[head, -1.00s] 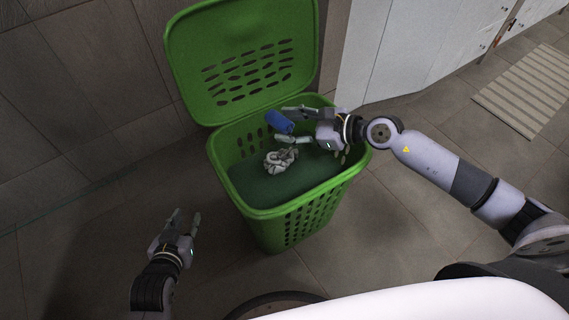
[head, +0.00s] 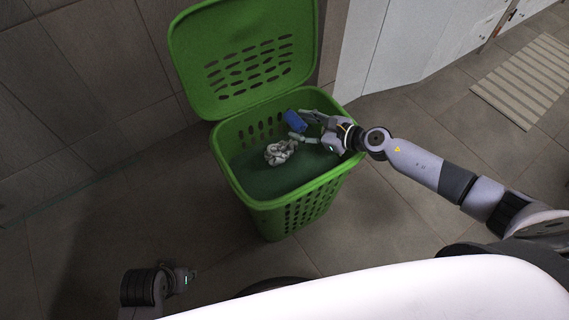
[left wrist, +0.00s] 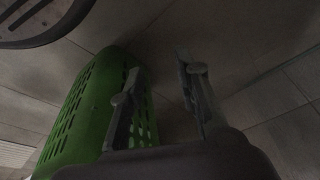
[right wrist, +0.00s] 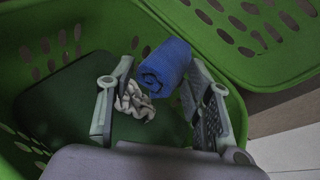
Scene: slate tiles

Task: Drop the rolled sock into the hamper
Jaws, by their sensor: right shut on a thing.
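The rolled sock is a blue roll (head: 296,120), held at the fingertips of my right gripper (head: 301,126) over the opening of the green hamper (head: 304,213). In the right wrist view the sock (right wrist: 166,65) sits between the two fingertips of the right gripper (right wrist: 163,68), with the hamper's inside below it. The hamper's lid (head: 245,60) stands open at the back. My left gripper (head: 187,279) is low at the left front, outside the hamper. In the left wrist view its fingers (left wrist: 158,72) are apart with nothing between them.
A crumpled whitish cloth (head: 281,152) lies on a dark green surface (head: 262,182) inside the hamper. A striped mat (head: 528,82) lies on the tiled floor at the right, near white cabinets (head: 425,40). The floor left of the hamper is clear.

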